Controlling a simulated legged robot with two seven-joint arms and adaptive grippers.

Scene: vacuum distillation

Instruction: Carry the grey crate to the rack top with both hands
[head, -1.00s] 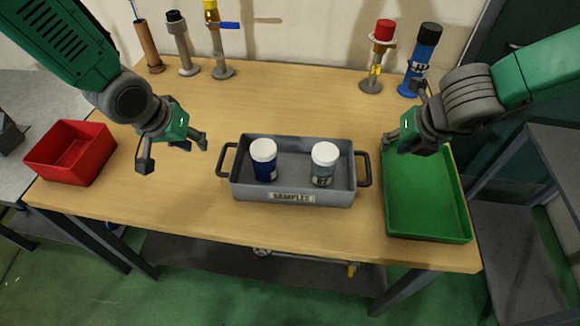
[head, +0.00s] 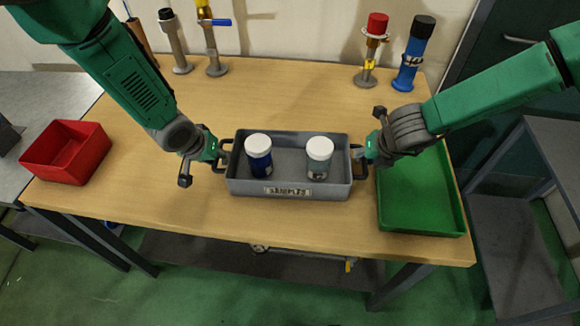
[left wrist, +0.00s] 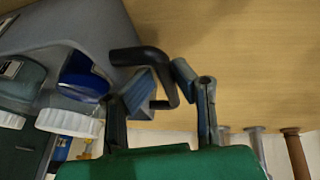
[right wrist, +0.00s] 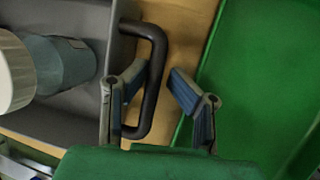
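The grey crate (head: 290,187) with a SAMPLES label sits on the wooden table. It holds a blue jar with a white lid (head: 259,160) and a grey jar with a white lid (head: 319,157). My left gripper (head: 215,158) is at the crate's left handle; in the left wrist view its open fingers (left wrist: 170,95) are on either side of the black handle (left wrist: 140,58). My right gripper (head: 362,152) is at the right handle; in the right wrist view its fingers (right wrist: 155,90) are apart, with the handle (right wrist: 153,75) between them, close to one finger.
A green tray (head: 420,222) lies right of the crate, under my right arm. A red bin (head: 66,152) is at the left. Several bottles and stands, including a blue cylinder (head: 412,55), line the back. A dark grey rack (head: 500,215) stands at the right.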

